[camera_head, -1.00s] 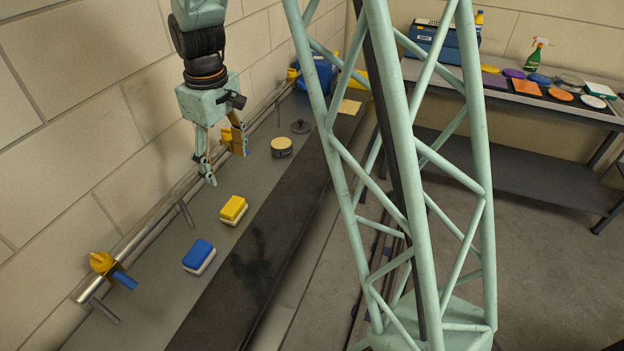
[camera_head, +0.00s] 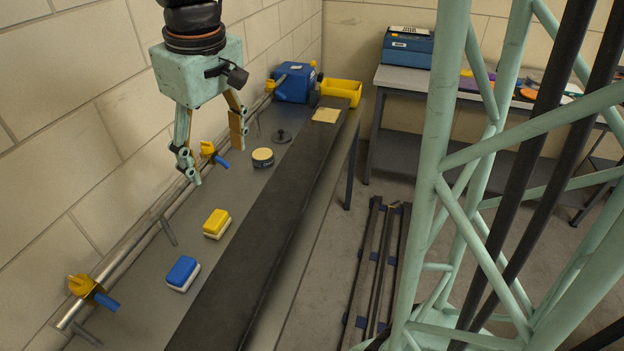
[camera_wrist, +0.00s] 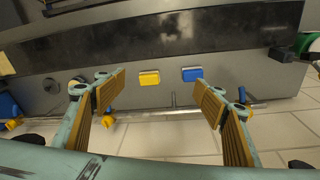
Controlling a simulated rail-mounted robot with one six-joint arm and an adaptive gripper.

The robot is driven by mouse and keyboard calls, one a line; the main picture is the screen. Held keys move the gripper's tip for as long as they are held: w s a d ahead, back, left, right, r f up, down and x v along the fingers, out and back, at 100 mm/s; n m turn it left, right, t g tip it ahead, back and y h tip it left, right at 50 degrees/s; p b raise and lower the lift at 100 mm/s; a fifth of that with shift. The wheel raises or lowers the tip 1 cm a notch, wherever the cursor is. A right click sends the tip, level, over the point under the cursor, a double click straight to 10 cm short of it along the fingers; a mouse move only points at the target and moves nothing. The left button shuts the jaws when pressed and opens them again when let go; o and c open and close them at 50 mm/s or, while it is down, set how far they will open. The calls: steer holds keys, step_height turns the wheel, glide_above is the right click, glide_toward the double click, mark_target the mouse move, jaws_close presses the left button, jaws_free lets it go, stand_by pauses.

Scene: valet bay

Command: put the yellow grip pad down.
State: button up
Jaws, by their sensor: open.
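The yellow grip pad (camera_head: 217,223) is a small yellow block with a white underside, lying flat on the grey bench. It also shows in the wrist view (camera_wrist: 149,78), between my fingers in the picture. A similar blue pad (camera_head: 182,273) lies nearer the camera; in the wrist view it (camera_wrist: 192,74) is just right of the yellow one. My gripper (camera_head: 214,165) is open and empty, pointing down above the bench. Its fingers (camera_wrist: 159,92) are spread wide and touch neither pad.
A pipe with yellow and blue valves (camera_head: 90,289) runs along the wall side. A round tin (camera_head: 262,157) and dark disc (camera_head: 280,136) stand farther along the bench. A black strip (camera_head: 262,245) covers the front side. A blue box (camera_head: 293,82) and yellow bin (camera_head: 341,93) are beyond.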

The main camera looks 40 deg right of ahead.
steer(key=s+r+m+t, duration=0.1)
steer(key=s+r, duration=0.3)
steer(key=s, duration=0.9)
steer(key=s+r+m+t, duration=0.1)
steer(key=s+r, duration=0.3)
steer(key=s, duration=0.9)
steer(key=shift+s+r+m, duration=0.3)
steer(key=shift+s+m, duration=0.05)
steer(key=shift+m, duration=0.45)
step_height(320, 180, down, 7)
steer(key=b, duration=0.7)
steer(key=shift+c, duration=0.6)
steer(key=c, duration=0.4)
